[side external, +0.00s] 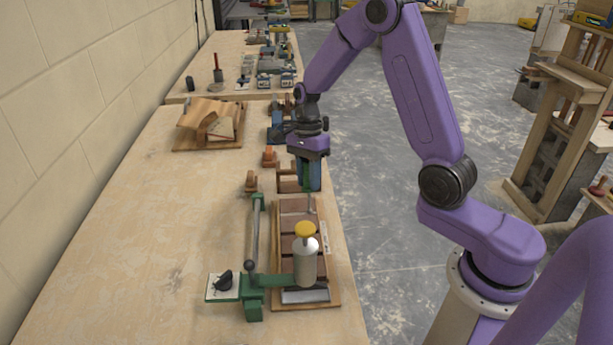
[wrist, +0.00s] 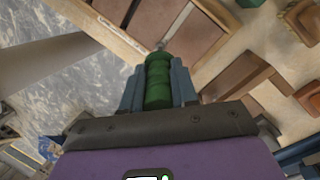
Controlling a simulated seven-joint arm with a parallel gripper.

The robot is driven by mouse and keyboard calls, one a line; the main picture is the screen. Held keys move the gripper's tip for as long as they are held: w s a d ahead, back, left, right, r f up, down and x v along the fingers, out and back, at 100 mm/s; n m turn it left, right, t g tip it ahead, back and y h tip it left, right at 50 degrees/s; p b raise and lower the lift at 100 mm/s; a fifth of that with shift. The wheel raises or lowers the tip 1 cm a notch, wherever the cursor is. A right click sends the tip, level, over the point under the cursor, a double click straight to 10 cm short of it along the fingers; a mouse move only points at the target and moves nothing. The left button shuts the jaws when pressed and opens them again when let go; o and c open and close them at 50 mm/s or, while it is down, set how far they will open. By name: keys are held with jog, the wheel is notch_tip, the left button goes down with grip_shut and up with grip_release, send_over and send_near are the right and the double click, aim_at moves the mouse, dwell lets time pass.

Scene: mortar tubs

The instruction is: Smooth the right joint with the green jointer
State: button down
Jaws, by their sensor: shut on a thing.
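My gripper (side external: 309,182) is shut on the green jointer and points down over the far end of the brick panel. The jointer's green handle (wrist: 158,82) sits between the blue fingers in the wrist view. Its thin metal end (side external: 310,204) reaches down to the far edge of the panel; I cannot tell whether it touches. The brick panel (side external: 299,216) has several reddish-brown bricks on a wooden board, with joints between them. Bricks (wrist: 188,38) and a pale joint line (wrist: 181,17) show in the wrist view. I cannot tell which joint is the right one.
A wooden holder (side external: 287,178) and small wooden blocks (side external: 250,182) lie at the far end.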

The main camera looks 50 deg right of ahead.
jog(key=shift+s+d, duration=0.15)
jog(key=shift+s, duration=0.05)
jog(key=shift+s+d, duration=0.35)
dwell(0.4)
notch_tip(320, 180, up, 7)
dwell(0.6)
dwell(0.5)
